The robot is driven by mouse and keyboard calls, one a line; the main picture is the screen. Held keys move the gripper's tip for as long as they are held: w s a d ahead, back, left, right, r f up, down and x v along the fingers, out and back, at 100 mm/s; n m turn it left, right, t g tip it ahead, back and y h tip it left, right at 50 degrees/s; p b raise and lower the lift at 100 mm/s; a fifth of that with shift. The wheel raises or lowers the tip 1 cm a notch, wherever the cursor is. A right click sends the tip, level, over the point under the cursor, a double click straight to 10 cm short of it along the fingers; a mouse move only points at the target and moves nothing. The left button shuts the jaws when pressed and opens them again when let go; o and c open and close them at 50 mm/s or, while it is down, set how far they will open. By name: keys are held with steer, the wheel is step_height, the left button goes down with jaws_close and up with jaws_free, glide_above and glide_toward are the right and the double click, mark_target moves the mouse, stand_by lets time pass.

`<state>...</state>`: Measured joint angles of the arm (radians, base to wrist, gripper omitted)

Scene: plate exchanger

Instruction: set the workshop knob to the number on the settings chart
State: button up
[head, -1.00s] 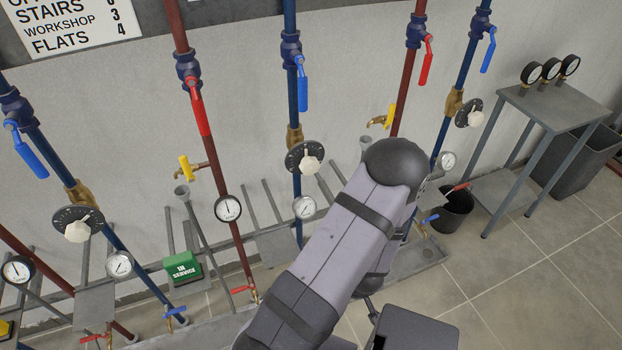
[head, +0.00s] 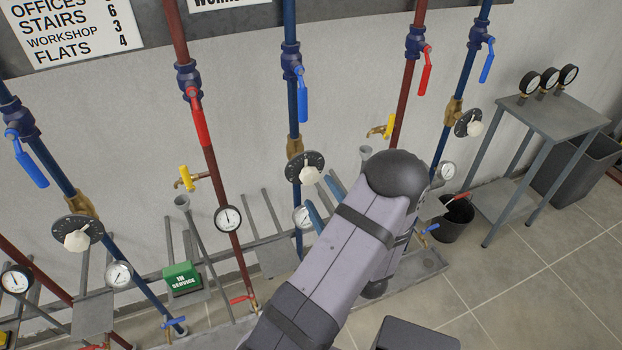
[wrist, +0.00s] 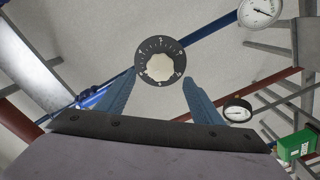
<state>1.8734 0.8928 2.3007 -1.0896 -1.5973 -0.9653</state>
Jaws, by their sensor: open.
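The settings chart (head: 70,30) is at the top left of the head view; its workshop row reads 3. A black dial with a cream knob (head: 308,174) sits on the middle blue pipe, under a partly cropped sign (head: 232,3) starting "WOR". The same dial and knob (wrist: 160,67) are ahead of my gripper in the wrist view. My gripper (wrist: 160,78) is open and empty, its blue fingers pointing towards either side of the dial. In the head view my arm hides most of my gripper (head: 322,205). The dial's numbers and pointer are too small to read surely.
Similar dials stand on the left blue pipe (head: 77,233) and right blue pipe (head: 468,123). Gauges, yellow taps (head: 187,178) and red and blue lever valves surround them. A green "in service" box (head: 182,278) is lower left. A table with gauges (head: 550,115) stands right.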

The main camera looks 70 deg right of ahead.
mark_target(311, 180)
steer(key=shift+w+d, duration=0.1)
steer(key=shift+p+x, duration=1.25)
steer(key=shift+x, duration=2.3)
steer(key=c, duration=1.1)
steer(key=shift+f, duration=0.1)
steer(key=shift+m, duration=0.3)
